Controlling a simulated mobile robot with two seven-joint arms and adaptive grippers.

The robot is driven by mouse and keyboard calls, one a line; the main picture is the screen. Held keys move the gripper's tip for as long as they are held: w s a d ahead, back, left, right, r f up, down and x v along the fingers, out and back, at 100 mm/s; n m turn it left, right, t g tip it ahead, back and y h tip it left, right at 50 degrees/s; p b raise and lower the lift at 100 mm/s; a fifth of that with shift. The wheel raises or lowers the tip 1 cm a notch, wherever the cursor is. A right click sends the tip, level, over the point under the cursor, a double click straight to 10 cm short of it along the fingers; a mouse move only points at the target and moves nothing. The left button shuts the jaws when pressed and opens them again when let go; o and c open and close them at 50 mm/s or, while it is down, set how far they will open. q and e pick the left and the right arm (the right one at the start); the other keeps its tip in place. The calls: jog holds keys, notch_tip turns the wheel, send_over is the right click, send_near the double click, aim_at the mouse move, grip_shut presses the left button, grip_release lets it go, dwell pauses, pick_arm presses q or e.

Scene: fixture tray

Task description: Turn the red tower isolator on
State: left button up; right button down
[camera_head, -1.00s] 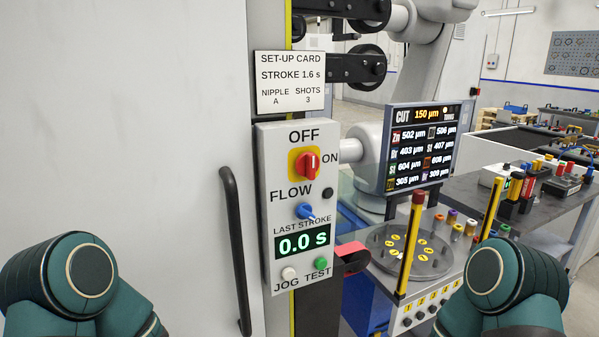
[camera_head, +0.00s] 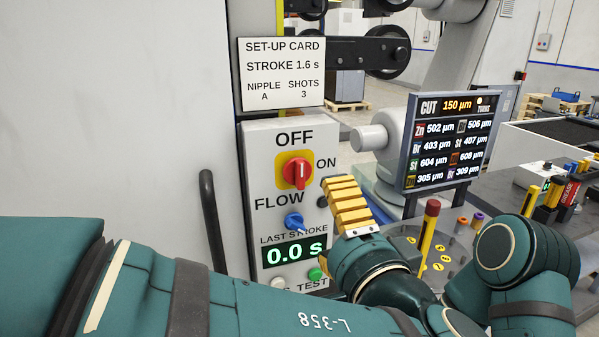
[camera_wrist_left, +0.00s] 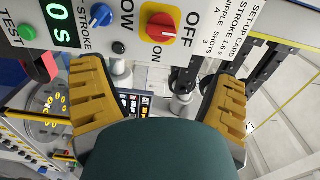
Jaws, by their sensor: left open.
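The red isolator knob (camera_head: 297,172) sits on a yellow plate on the upper part of a grey control box, between the OFF label above and the ON label at right. Its grip stands roughly upright, toward OFF. The knob also shows in the left wrist view (camera_wrist_left: 162,28), ahead of the space between my fingers. My left gripper (camera_head: 345,200) is at the box's right edge, right of and below the knob, apart from it. In the left wrist view its yellow fingers (camera_wrist_left: 158,80) are wide apart and empty. My right gripper is out of view.
Below the knob are a blue FLOW knob (camera_head: 294,221), a 0.0 s display (camera_head: 293,252) and a green TEST button (camera_head: 315,274). A dark handle (camera_head: 213,215) stands at left. A screen (camera_head: 447,140) and a red-topped yellow post (camera_head: 428,225) stand at right.

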aim_at(302, 177)
pick_arm(q)
jog(key=p+x, duration=0.1)
jog(key=x, duration=1.2)
jog(key=shift+w, duration=0.4)
jog(key=c, duration=1.2)
